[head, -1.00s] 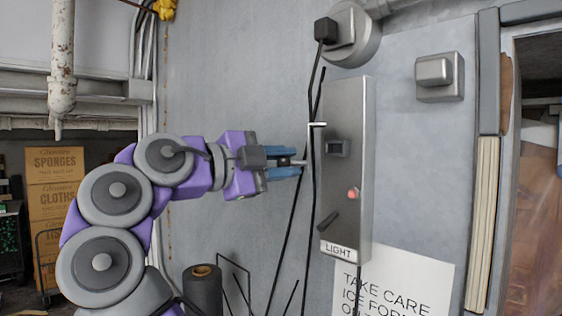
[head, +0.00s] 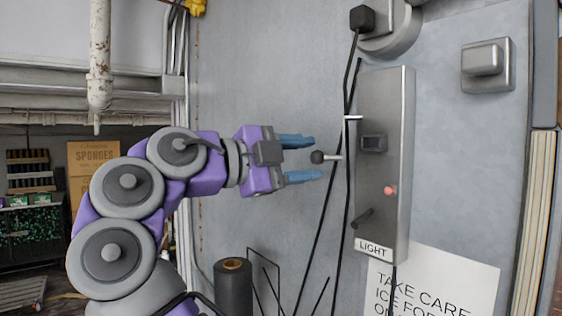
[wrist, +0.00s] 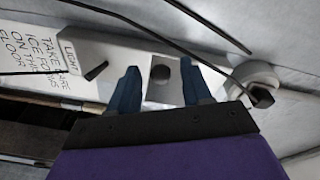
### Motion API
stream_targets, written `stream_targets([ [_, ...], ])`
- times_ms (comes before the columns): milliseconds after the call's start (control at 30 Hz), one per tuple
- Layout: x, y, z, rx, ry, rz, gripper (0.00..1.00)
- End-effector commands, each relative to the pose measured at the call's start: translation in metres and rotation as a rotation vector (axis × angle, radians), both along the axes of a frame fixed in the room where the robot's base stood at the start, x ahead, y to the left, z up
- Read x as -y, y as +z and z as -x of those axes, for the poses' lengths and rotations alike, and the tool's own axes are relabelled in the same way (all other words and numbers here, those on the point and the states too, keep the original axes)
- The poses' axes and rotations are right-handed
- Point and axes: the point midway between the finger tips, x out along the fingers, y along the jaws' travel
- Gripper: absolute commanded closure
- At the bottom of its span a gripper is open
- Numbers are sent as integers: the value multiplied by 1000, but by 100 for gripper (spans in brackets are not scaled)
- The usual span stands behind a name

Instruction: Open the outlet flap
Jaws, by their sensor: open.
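A small grey box with a raised square cover (head: 487,65), which looks like the outlet with its flap, is on the wall at the upper right. Its cover looks shut. My gripper (head: 315,158) is open, pointing right, well left of and below that box. A dark round knob (head: 317,157) on a short lever sticks out from the left side of a tall grey LIGHT box (head: 396,160), just at my fingertips. In the wrist view the knob (wrist: 160,72) shows between my two blue fingers (wrist: 161,85), with a gap on either side.
The LIGHT box has a red button (head: 390,190) and a black lever (head: 362,218). Black cables (head: 330,200) hang left of it. A round fitting with a black plug (head: 362,18) is above. A paper sign (head: 440,285) is below. A dark roll (head: 233,285) stands low.

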Motion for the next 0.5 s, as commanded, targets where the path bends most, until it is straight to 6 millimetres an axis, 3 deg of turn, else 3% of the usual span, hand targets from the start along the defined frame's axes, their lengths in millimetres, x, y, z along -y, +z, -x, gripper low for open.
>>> stream_targets([
  [233,-25,1,11,-2,4,1,51],
  [500,-35,0,14,-2,4,-3,51],
])
